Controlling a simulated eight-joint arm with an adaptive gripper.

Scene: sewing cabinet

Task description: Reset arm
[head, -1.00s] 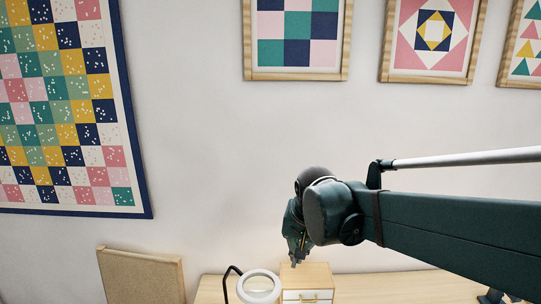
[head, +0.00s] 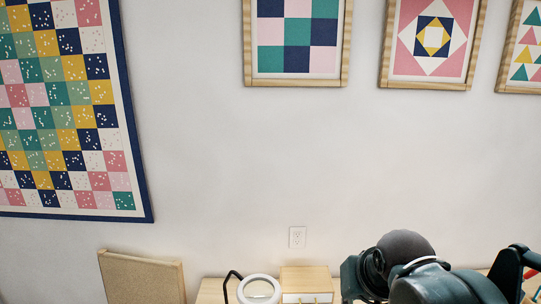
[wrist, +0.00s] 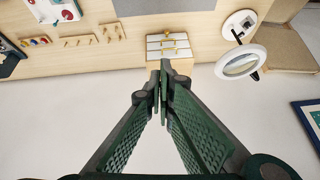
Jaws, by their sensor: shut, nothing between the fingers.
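My gripper (wrist: 160,90) shows in the wrist view as two dark green fingers with their tips together, shut and empty. The tips overlap the lower edge of a small drawer box in the picture, but I cannot tell the gap in depth. In the head view my dark arm fills the lower right corner, and the gripper fingers are out of sight there.
A small white-fronted drawer box (head: 306,280) and a ring magnifier lamp (head: 259,289) stand on a wooden tabletop (wrist: 115,52). A cork board (head: 143,277) leans at the wall. Pegs with spools (wrist: 36,41) lie at left in the wrist view.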

